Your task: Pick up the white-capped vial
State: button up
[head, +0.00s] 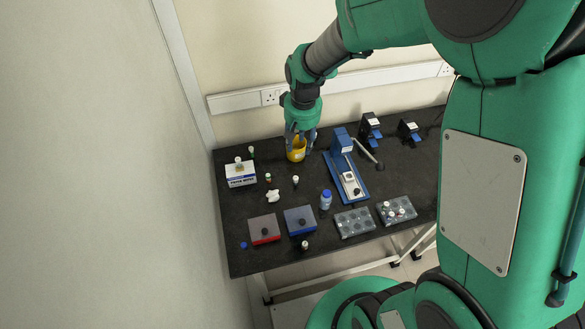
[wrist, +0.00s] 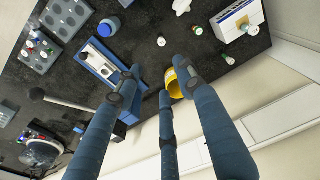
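Several small vials with pale caps stand on the black bench, and I cannot tell for certain which one is meant. A white-topped vial (head: 295,180) stands alone mid-bench; it also shows in the wrist view (wrist: 161,41), beyond the fingertips. Two more stand near the white box: one vial (head: 268,177) in front, one vial (head: 252,150) behind. Another vial (head: 305,246) stands at the front edge. My gripper (head: 300,134) points down at the back of the bench. In the wrist view its fingers (wrist: 158,76) are spread, with no vial between them.
A yellow container (head: 297,154) is right by the fingers; whether they touch it is unclear. A blue-based instrument (head: 345,177) stands to the right. Red box (head: 264,229), blue box (head: 299,220), blue-capped bottle (head: 325,200) and grey racks (head: 354,223) line the front. A white box (head: 240,174) is left.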

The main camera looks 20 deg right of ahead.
jog(key=g, duration=0.1)
send_over(296, 178)
notch_tip(296, 178, down, 10)
jog(key=shift+s+a+r, duration=0.1)
jog(key=shift+r, duration=0.1)
jog(key=shift+f+b, duration=0.45)
jog(key=shift+f, duration=3.85)
jog(key=shift+f+b, duration=0.55)
jog(key=shift+f, duration=2.05)
jog(key=c, duration=0.9)
